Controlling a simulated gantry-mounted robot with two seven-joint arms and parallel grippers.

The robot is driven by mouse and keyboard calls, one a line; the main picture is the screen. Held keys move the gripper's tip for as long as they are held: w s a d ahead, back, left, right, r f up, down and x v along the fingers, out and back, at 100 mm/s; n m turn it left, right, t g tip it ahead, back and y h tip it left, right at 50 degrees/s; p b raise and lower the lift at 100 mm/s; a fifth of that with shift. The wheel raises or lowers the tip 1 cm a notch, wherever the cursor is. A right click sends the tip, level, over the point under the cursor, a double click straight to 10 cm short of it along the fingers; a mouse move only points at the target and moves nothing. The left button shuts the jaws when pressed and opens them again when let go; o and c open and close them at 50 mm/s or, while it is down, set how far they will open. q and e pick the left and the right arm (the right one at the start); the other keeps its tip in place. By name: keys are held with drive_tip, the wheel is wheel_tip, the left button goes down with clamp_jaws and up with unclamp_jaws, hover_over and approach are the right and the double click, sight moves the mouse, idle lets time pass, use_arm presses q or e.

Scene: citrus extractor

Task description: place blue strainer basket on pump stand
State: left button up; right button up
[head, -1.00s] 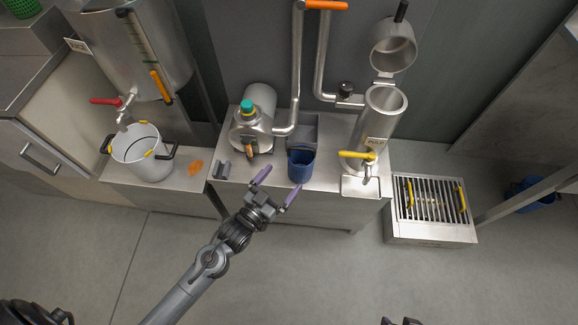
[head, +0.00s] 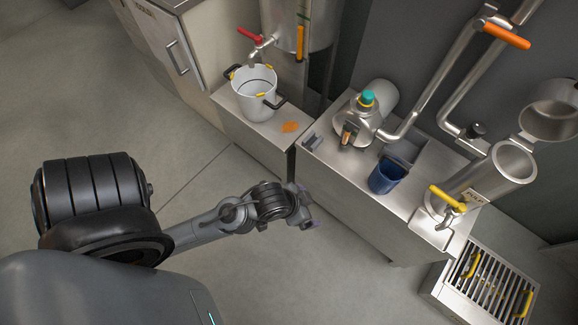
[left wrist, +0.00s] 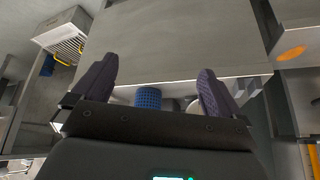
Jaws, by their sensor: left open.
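The blue strainer basket (head: 386,177) stands upright on the steel pump stand (head: 345,197), in front of a grey box-like holder (head: 408,150). Whether it sits in the holder or just against it, I cannot tell. My left gripper (head: 309,208) is open and empty, in front of the stand and to the left of the basket, clear of it. In the left wrist view, the basket (left wrist: 148,98) shows beyond the two spread purple fingers (left wrist: 153,85), partly hidden by the gripper body. My right gripper is out of view.
The pump (head: 354,128) with a teal cap stands behind the basket. A steel cylinder with a yellow-handled tap (head: 447,199) is to its right. A white pot (head: 254,95) and an orange patch (head: 290,127) are at left. A slatted grate (head: 485,285) is at lower right. The floor in front is open.

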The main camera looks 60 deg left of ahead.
use_arm(q)
drive_tip(key=s, duration=0.1)
drive_tip(key=s+g, duration=0.1)
drive_tip(key=s, duration=0.1)
drive_tip(key=s+r+g, duration=0.1)
drive_tip(key=s, duration=0.1)
drive_tip(key=shift+s+a+r, duration=0.1)
drive_tip(key=shift+a, duration=0.2)
wheel_tip(320, 180, up, 60)
drive_tip(key=p, duration=6)
drive_tip(key=shift+r+p, duration=0.25)
drive_tip(key=shift+p, duration=0.05)
